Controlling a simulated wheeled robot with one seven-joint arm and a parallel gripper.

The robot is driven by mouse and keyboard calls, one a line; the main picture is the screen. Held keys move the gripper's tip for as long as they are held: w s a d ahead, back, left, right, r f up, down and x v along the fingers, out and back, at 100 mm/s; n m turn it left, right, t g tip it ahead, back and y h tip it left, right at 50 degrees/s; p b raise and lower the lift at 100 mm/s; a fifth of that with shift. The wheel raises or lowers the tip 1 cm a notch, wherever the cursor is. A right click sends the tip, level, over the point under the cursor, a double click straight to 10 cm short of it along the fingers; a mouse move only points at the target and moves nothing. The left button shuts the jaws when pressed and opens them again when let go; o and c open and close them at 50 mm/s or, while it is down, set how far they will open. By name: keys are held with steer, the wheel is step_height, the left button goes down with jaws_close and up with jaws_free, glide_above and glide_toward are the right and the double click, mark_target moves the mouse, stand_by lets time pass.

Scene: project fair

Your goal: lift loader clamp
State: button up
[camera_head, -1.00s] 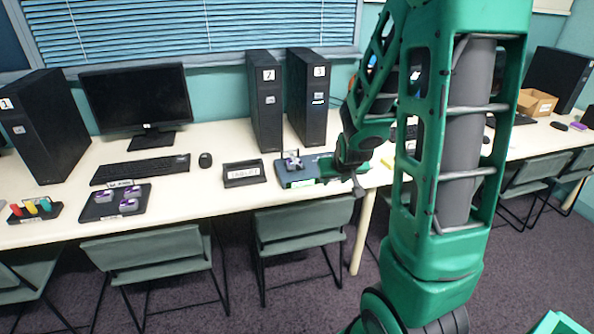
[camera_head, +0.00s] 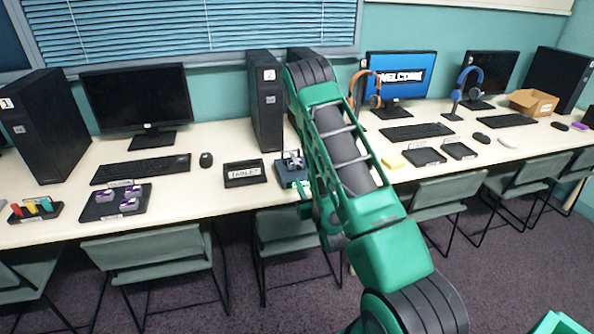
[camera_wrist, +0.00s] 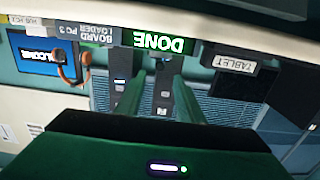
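The board loader (camera_head: 284,171) is a dark blue box near the front edge of the table in the head view. A small dark upright part with a pale board (camera_head: 292,160) shows on top of it; which part is the clamp is too small to tell. My arm hides its right side. In the upside-down wrist view, the loader's front shows a green DONE display (camera_wrist: 158,42) and a "BOARD LOADER PC 3" label (camera_wrist: 82,34). My gripper (camera_wrist: 163,68) is at the loader's front, its two green fingers pointing at the display with a narrow gap between them. I see nothing held.
A tray labelled TABLET (camera_head: 244,180) lies left of the loader. A dark tray (camera_head: 93,210) with several purple-white boards lies farther left. PC towers (camera_head: 265,100) stand behind. Headphones on stands, monitors and an open cardboard box (camera_head: 533,101) are on the right. Chairs (camera_head: 287,230) line the front.

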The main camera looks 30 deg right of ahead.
mark_target(299, 169)
steer(key=x, duration=1)
steer(key=shift+w, duration=0.35)
jaws_close()
